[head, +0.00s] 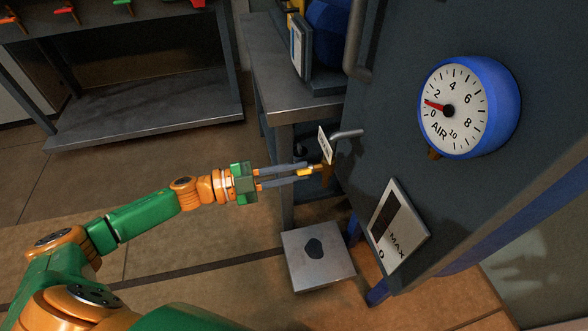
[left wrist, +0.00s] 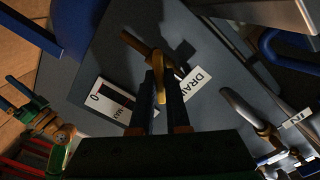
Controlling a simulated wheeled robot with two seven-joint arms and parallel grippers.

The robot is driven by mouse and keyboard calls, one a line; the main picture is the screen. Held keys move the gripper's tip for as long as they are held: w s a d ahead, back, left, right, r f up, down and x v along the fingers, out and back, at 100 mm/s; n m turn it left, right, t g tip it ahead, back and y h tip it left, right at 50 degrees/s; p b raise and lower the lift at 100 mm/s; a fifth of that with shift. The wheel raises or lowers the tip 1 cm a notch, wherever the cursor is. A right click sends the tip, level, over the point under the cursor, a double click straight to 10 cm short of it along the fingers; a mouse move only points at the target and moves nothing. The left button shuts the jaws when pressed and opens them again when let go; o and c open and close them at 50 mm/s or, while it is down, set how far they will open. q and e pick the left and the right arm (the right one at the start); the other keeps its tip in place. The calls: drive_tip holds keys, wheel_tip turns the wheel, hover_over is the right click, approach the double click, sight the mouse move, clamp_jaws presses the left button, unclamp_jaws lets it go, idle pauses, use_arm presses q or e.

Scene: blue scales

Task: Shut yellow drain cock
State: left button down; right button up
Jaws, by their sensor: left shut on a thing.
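The yellow drain cock lever (head: 305,172) sticks out of a short brass pipe (head: 327,174) low on the side of the dark panel. My left gripper (head: 305,170) is shut on the lever, one finger on each side. In the left wrist view, the yellow lever (left wrist: 158,80) lies between the fingertips, and the brown pipe (left wrist: 135,42) crosses just beyond them. My right gripper (left wrist: 14,93) shows at the left edge of the wrist view, fingers apart and empty.
A blue AIR gauge (head: 468,108) reads near 0 on the panel. A MAX plate (head: 398,226) is below it. A grey pipe (head: 347,134) juts out above the cock. A metal table (head: 285,95) stands behind, and a square drain plate (head: 318,268) lies on the floor.

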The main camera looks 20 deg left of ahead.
use_arm(q)
drive_tip(key=m, duration=0.2)
drive_tip(key=shift+m, duration=0.4)
drive_tip(key=m, duration=0.2)
drive_tip(key=shift+f+m, duration=0.1)
drive_tip(key=shift+m, duration=0.8)
drive_tip(key=shift+m+b, duration=0.35)
drive_tip(key=shift+m, duration=0.55)
use_arm(e)
drive_tip(key=shift+w+r, duration=0.2)
drive_tip(key=shift+r, duration=0.3)
drive_tip(key=shift+w+a+r, duration=0.1)
drive_tip(key=shift+r, duration=0.1)
use_arm(q)
drive_tip(key=c, duration=0.9)
unclamp_jaws()
use_arm(e)
drive_tip(key=shift+f, duration=0.1)
